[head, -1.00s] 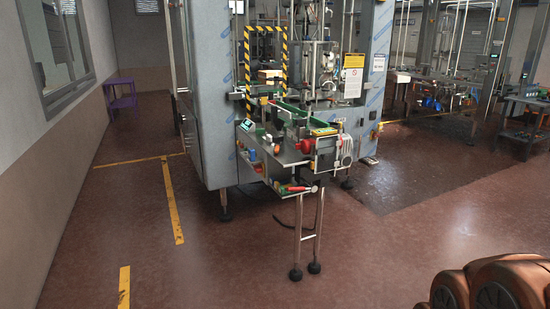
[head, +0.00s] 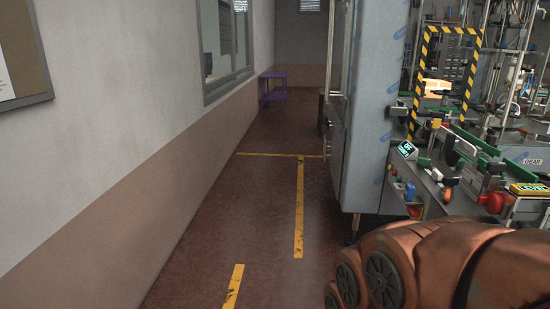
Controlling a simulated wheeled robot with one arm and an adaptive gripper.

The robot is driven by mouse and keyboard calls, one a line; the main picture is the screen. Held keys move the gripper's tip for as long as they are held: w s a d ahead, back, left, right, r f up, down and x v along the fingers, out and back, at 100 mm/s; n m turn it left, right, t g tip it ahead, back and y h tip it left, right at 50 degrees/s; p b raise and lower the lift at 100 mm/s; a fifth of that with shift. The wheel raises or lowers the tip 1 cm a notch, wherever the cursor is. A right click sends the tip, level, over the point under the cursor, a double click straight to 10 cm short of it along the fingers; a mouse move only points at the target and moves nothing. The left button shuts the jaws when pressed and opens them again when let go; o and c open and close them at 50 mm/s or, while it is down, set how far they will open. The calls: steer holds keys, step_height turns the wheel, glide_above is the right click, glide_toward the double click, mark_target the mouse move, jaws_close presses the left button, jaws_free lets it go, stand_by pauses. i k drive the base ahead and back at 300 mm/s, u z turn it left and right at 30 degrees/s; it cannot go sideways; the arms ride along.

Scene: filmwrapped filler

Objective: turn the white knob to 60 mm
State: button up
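The filler machine (head: 372,110) stands at the right of the head view, with a grey cabinet and a low bench in front of it. On the bench are green guide rails (head: 475,140), a small lit display (head: 406,149), a red knob (head: 495,202) and a yellow-green readout (head: 528,189). I cannot pick out the white knob for sure. My brown arm covers the lower front of the bench. My gripper is not in view.
A wall with a window (head: 228,45) runs along the left. A purple table (head: 272,90) stands at the back. The floor between wall and machine, with yellow lines (head: 299,205), is clear.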

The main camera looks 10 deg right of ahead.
mark_target(435, 174)
steer(key=u, duration=0.05)
steer(key=i, duration=1.85)
steer(key=z, duration=1.05)
steer(key=i, duration=1.3)
steer(key=z, duration=0.8)
